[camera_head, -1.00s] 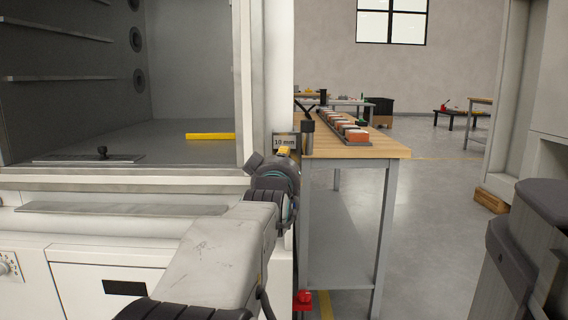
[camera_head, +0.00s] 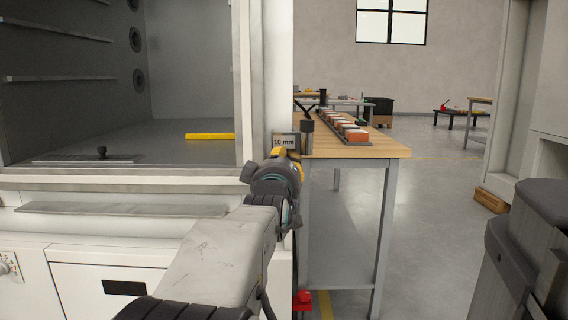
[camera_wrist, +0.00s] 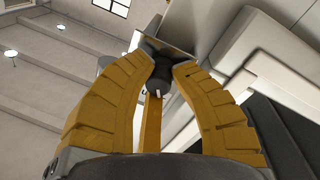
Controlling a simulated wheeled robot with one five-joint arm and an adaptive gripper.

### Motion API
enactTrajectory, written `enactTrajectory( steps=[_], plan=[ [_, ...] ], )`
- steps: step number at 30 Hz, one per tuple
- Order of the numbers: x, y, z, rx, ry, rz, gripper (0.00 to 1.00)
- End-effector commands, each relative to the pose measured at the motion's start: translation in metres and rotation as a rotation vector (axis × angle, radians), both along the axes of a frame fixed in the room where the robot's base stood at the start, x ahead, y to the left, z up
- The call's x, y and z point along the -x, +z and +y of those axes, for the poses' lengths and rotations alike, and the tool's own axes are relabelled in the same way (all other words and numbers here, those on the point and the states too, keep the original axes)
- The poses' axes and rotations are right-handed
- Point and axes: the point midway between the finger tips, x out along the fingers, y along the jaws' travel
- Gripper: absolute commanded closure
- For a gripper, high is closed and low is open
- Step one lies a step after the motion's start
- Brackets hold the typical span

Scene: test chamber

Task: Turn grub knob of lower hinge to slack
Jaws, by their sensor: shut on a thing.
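In the wrist view, the two yellow fingers of my gripper (camera_wrist: 160,70) are shut on a small dark round knob (camera_wrist: 158,82) with a white mark on its near face. The knob sits in front of a grey metal plate (camera_wrist: 168,48). In the head view, my gripper (camera_head: 285,152) is at the right front edge of the open chamber, just below a plate marked "10 mm" (camera_head: 284,142). My gripper and wrist hide the knob there. I cannot read any scale around the knob.
The open chamber (camera_head: 190,171) holds a yellow bar (camera_head: 210,136) on its floor. A wooden-topped workbench (camera_head: 385,150) with a row of orange-topped items stands close to the right of my gripper.

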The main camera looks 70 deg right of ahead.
Motion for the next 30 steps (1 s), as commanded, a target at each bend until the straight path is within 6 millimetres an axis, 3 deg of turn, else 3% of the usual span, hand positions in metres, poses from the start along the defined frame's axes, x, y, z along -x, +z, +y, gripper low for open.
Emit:
enactTrajectory(
  steps=[1, 2, 11, 22, 30],
  plan=[
    [-0.002, 0.0, 0.0, 0.001, 0.003, -0.001, 1.0],
    [-0.002, 0.0, 0.0, 0.001, 0.003, -0.001, 0.74],
    [-0.001, 0.0, 0.0, 0.0, 0.001, -0.001, 0.48],
    [0.001, 0.0, 0.006, 0.001, 0.001, -0.001, 0.48],
    [0.008, -0.001, 0.042, 0.003, 0.001, -0.002, 0.48]
  ],
)
